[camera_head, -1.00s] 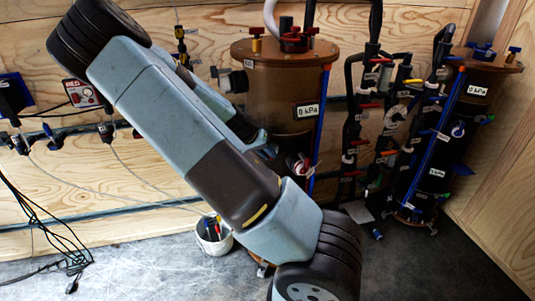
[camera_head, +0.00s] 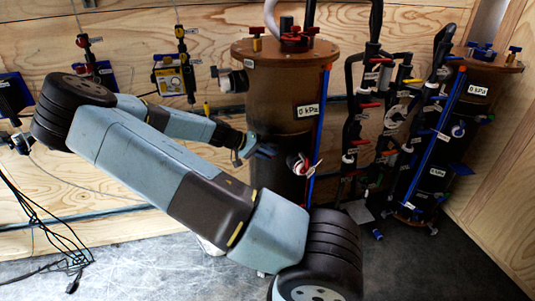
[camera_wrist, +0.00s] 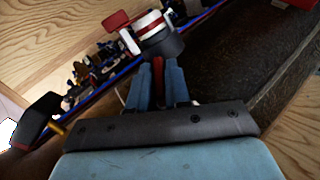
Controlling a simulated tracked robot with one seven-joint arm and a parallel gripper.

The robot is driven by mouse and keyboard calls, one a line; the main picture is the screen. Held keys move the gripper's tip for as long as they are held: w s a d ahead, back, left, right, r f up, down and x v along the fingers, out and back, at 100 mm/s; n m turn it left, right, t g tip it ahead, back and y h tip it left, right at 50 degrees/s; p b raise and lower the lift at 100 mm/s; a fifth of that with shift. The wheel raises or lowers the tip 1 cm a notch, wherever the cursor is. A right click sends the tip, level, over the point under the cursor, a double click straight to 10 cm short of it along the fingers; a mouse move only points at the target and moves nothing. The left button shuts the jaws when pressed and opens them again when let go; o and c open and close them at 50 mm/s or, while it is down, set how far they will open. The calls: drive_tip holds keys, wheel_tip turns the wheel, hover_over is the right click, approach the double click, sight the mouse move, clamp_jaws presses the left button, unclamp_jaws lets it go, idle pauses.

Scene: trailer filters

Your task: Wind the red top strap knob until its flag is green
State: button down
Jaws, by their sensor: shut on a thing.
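A banded knob (camera_head: 298,163), red and white with a dark body, is on the lower side of the brown tank (camera_head: 270,95). In the wrist view the banded knob (camera_wrist: 156,32) sits at my fingertips, its dark end towards me and a red tab (camera_wrist: 116,20) sticking out upper left. My gripper (camera_head: 266,151) reaches it from the left. The fingertips cover part of that end. I cannot read any strap label there.
A blue tube (camera_head: 320,130) runs down the tank beside the knob. Dark pipes with red-handled valves (camera_head: 370,110) and a second tank (camera_head: 445,130) stand to the right. Small devices and a yellow box (camera_head: 172,78) hang on the wooden wall. Black cables (camera_head: 60,235) lie on the floor left.

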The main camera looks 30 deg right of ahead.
drive_tip(key=shift+a+f+h, duration=0.15)
drive_tip(key=shift+h, duration=0.15)
idle(0.4)
drive_tip(key=c, duration=1.2)
unclamp_jaws()
drive_tip(key=shift+o, duration=0.2)
drive_tip(key=v, duration=1.3)
drive_tip(key=shift+w+a+g, duration=0.25)
drive_tip(key=shift+w+g, duration=0.15)
drive_tip(key=shift+w, duration=0.1)
